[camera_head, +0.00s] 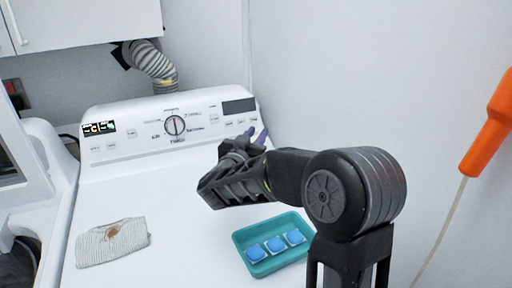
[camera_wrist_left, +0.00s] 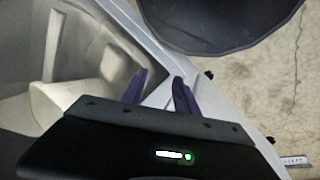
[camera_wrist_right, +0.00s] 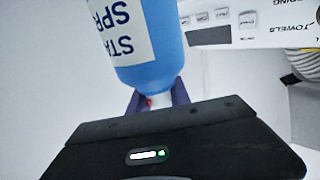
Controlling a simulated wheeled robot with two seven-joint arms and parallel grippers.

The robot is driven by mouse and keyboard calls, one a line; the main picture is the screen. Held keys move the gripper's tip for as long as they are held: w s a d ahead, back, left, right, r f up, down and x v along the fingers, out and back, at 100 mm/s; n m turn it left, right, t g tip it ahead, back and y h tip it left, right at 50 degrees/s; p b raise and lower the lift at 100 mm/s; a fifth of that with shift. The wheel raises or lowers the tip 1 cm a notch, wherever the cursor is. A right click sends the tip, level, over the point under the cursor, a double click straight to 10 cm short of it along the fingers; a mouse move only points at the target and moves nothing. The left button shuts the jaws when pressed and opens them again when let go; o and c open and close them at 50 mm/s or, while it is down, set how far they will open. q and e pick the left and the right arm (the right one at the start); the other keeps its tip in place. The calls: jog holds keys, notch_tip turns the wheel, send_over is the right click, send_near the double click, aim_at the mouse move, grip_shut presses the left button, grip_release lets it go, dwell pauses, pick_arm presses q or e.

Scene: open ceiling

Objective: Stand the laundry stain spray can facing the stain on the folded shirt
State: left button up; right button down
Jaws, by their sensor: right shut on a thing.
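My right gripper (camera_head: 254,137) is above the back right of the white machine top. In the right wrist view it is shut on the narrow white end of the blue spray can (camera_wrist_right: 153,72), whose white label reads "STA… SPR…". The can is hidden in the head view. The folded striped shirt (camera_head: 92,248), with a reddish-brown stain (camera_head: 114,231), lies at the front left of the machine top. My left gripper (camera_wrist_left: 160,88) is out of the head view; its wrist view shows its fingers apart with nothing between them.
A teal tray (camera_head: 240,241) with several blue-and-white pods lies at the front right of the machine top (camera_head: 180,200). A control panel (camera_head: 200,125) with a dial rises behind. The surface between shirt and tray is clear. An orange object (camera_head: 490,125) with a pale cord is at the right.

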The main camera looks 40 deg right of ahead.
notch_tip(320, 180, up, 6)
jog(key=shift+f, duration=0.1)
jog(key=shift+d, duration=0.1)
dwell(1.6)
